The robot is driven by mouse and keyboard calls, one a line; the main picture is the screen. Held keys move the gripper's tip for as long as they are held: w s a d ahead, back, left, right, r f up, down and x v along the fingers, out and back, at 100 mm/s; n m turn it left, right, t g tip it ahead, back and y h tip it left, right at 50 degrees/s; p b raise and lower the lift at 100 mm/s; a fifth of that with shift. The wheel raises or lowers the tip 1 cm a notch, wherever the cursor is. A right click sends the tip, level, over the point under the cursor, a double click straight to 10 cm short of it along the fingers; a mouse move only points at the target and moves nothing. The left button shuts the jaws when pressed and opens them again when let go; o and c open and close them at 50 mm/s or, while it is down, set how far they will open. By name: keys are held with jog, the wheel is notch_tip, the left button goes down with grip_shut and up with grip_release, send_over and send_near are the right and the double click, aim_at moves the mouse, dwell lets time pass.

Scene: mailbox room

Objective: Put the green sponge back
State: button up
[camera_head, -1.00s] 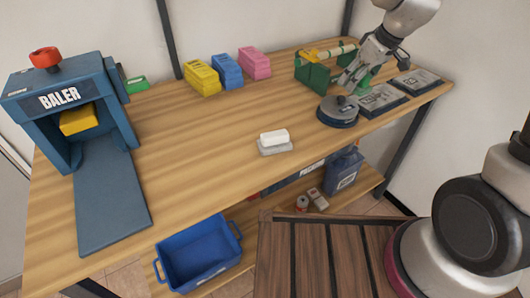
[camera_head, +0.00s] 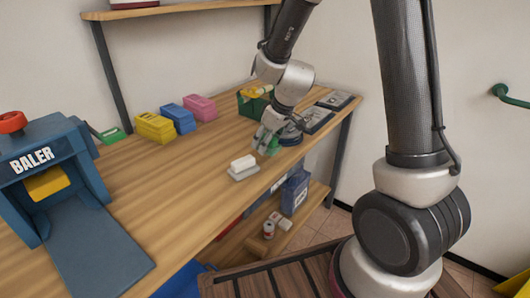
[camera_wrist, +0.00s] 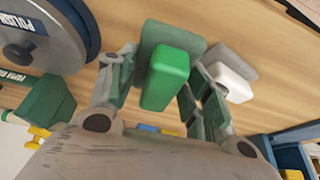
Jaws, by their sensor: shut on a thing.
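The green sponge (camera_wrist: 165,78) is between the fingers of my gripper (camera_wrist: 161,64), which is shut on it. A grey-green slab (camera_wrist: 191,43) shows right behind the sponge and appears joined to it. In the head view my gripper (camera_head: 269,146) is low over the front part of the wooden table (camera_head: 200,190), with a bit of green at its tips. I cannot tell whether the sponge touches the table. A white block (camera_head: 242,162) on a grey base lies close by to the left; in the wrist view it is the white block (camera_wrist: 234,78) on the right.
A round tin (camera_wrist: 40,32) and a green caddy (camera_head: 252,104) are near my gripper. Dark trays (camera_head: 317,119) lie at the right. Yellow (camera_head: 154,127), blue (camera_head: 178,118) and pink (camera_head: 201,108) blocks line the back. The baler (camera_head: 45,180) stands left; mid-table is clear.

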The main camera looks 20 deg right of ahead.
aim_at(266, 159)
jog(key=shift+f, duration=1.85)
jog(key=shift+f, duration=0.15)
jog(key=shift+s+f, duration=0.1)
jog(key=o, duration=0.6)
jog(key=shift+s+d+f, duration=0.1)
jog(key=o, duration=0.4)
jog(key=shift+f, duration=0.15)
